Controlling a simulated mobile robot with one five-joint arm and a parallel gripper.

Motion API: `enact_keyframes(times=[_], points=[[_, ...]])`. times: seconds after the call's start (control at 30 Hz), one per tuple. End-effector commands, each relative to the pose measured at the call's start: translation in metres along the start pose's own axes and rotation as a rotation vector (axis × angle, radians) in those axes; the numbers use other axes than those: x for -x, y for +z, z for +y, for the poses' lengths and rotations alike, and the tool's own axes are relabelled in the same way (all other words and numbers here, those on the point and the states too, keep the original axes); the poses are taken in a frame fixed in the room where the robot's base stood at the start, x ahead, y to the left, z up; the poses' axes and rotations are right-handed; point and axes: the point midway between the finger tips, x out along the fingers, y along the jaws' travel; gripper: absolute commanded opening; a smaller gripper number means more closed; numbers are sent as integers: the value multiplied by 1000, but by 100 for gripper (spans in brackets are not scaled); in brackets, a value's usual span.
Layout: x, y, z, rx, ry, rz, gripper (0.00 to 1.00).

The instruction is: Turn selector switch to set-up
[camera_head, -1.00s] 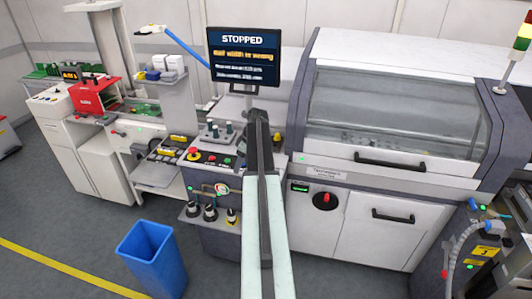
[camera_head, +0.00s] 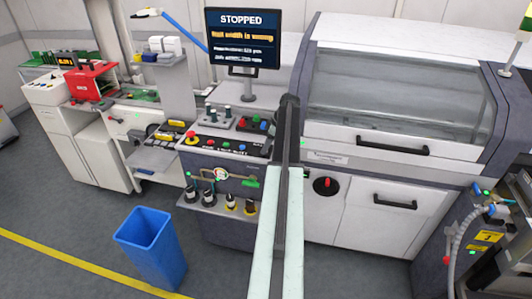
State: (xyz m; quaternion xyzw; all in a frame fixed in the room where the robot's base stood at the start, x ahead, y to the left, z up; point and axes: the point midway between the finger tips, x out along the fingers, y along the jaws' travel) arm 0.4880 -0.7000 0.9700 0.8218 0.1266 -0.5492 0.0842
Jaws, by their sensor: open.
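A sloped control panel (camera_head: 228,147) below the screen carries a red button on yellow (camera_head: 192,138), small coloured buttons and dark knobs. Which of these is the selector switch I cannot tell, and the small labels are unreadable. A large red rotary knob on a black disc (camera_head: 326,186) sits on the white machine's lower front, right of my arm. My arm runs up from the bottom middle, and its far end stands just right of the panel. My gripper itself cannot be made out; the arm hides that area.
A screen (camera_head: 242,38) reads STOPPED and a warning that a width is wrong. The white machine (camera_head: 385,205) with a glazed hood fills the right. A blue bin (camera_head: 150,250) stands on the floor at lower left. Dark-capped fittings (camera_head: 231,203) sit on a low shelf.

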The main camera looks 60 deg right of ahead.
Motion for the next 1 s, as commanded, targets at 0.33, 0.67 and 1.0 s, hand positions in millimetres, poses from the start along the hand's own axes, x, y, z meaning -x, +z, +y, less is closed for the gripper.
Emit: enact_keyframes(times=[0.33,0.67,1.0], points=[[-4,-1,0,0,0,0,37],[-4,-2,-2,-5,1,0,0],[-4,-1,-4,-138,57,-1,0]])
